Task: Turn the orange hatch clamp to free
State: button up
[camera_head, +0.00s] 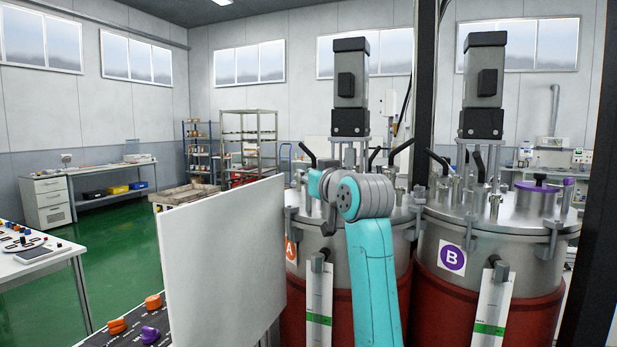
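Tank A (298,226) is a steel vessel with a red lower jacket and an orange A label (291,249). My teal and grey arm rises in front of it and hides much of its lid. I cannot make out the orange hatch clamp; that part of the lid is covered by my arm.
Tank B (495,235) stands to the right, with a purple hatch (537,197) and a purple clamp (568,185). A white panel (225,265) stands left of tank A. A control panel with orange knobs (118,326) and a purple knob (150,334) is at lower left.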

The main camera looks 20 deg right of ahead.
jog(key=shift+m+h, duration=0.3)
jog(key=shift+h, duration=0.2)
grip_shut()
jog(key=shift+a+m+h, duration=0.1)
jog(key=shift+m+h, duration=0.2)
jog(key=shift+h, duration=0.1)
jog(key=m+h, duration=0.3)
jog(key=h, duration=0.1)
jog(key=shift+h, duration=0.4)
jog(key=shift+m+g+h, duration=0.7)
jog(key=shift+m+h, duration=0.4)
jog(key=shift+h, duration=0.45)
jog(key=shift+m+g+h, duration=0.7)
jog(key=shift+m+h, duration=0.4)
jog(key=shift+h, duration=0.75)
jog(key=o, duration=0.6)
grip_release()
jog(key=shift+s, duration=0.1)
